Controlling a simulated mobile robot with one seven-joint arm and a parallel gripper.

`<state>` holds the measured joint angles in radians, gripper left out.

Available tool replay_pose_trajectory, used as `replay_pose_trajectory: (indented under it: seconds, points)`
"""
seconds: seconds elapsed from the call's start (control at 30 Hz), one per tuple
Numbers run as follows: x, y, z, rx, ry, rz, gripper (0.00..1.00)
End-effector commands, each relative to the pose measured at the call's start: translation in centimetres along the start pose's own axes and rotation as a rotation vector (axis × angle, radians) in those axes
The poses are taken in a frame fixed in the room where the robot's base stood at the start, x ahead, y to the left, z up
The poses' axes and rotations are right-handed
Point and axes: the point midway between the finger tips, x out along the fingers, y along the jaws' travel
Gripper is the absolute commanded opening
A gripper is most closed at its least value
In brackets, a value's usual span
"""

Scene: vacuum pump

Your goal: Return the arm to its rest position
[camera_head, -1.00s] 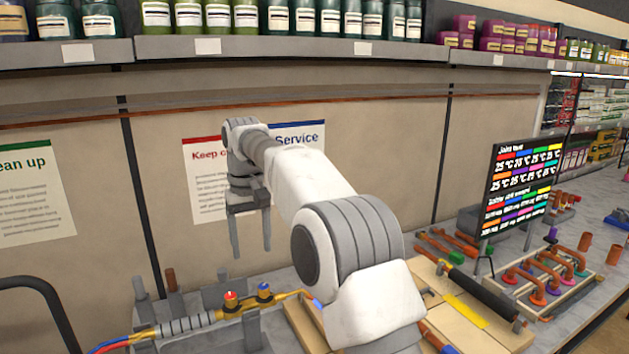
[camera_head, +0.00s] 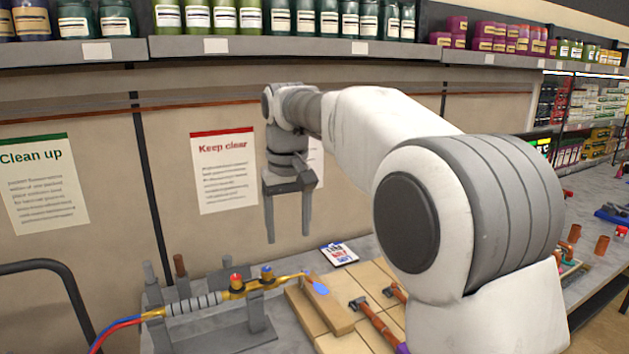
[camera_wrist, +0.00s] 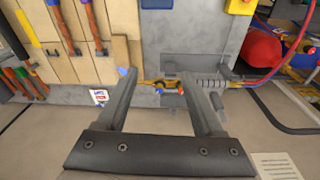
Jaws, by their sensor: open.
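My gripper (camera_head: 288,238) hangs fingers-down above the workbench in the head view, in front of the wall with the posters. Its two grey fingers are apart, and nothing is between them. The fingers also show in the wrist view (camera_wrist: 160,85), where the bench lies beyond them, well apart from the tips. My arm rises large at the right of the head view and hides much of the bench behind it.
A brass manifold (camera_head: 240,287) with red and blue knobs and hoses sits in a grey stand at the lower left. Wooden boards (camera_head: 330,318) with tools lie beside it, near a small card (camera_head: 339,254). A shelf (camera_head: 330,47) of jars runs above. A red cap (camera_wrist: 262,48) shows in the wrist view.

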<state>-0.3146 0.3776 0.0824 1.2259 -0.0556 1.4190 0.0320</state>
Motion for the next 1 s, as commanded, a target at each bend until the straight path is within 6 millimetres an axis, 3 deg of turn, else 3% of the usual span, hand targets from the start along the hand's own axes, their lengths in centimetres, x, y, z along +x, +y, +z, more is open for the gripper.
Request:
replay_pose_trajectory:
  seconds: [0.2,0.47,0.8,1.0]
  points:
    - [-2.7,3.6,6.4,0.073,0.08,0.021,0.69]
    - [-3.3,6.4,15.0,0.161,0.172,0.045,0.69]
    - [-0.2,8.0,26.4,0.282,0.29,0.073,0.69]
    - [2.6,8.0,31.1,0.334,0.343,0.085,0.69]
